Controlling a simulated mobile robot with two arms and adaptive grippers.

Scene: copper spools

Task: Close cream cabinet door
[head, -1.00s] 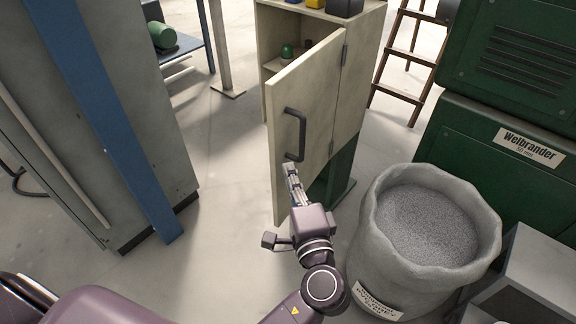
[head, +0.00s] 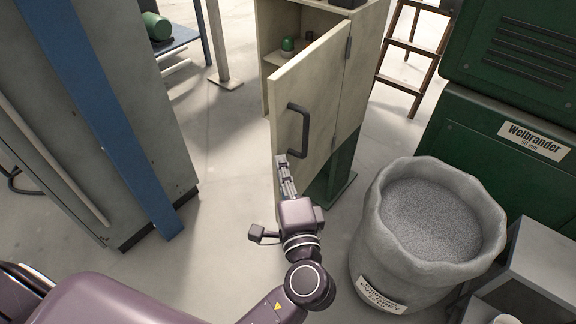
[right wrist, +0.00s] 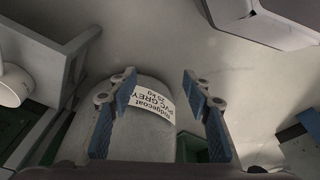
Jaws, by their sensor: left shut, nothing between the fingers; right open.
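The cream cabinet (head: 374,58) stands in the upper middle of the head view. Its cream door (head: 316,92) is swung open toward me, hinged on its right edge, with a dark handle (head: 304,130) on its face. My left gripper (head: 281,160) is shut and empty, its fingertips in front of the lower door near its free edge, below the handle. I cannot tell whether they touch the door. My right gripper (right wrist: 160,88) is open in the right wrist view, with the labelled grey sack (right wrist: 152,125) beyond its fingers.
The open sack of grey granules (head: 432,225) stands right of my left gripper. A green machine (head: 480,135) is behind it. A grey cabinet with a blue post (head: 110,120) stands at left. A wooden ladder (head: 408,48) leans behind. Floor left of the door is clear.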

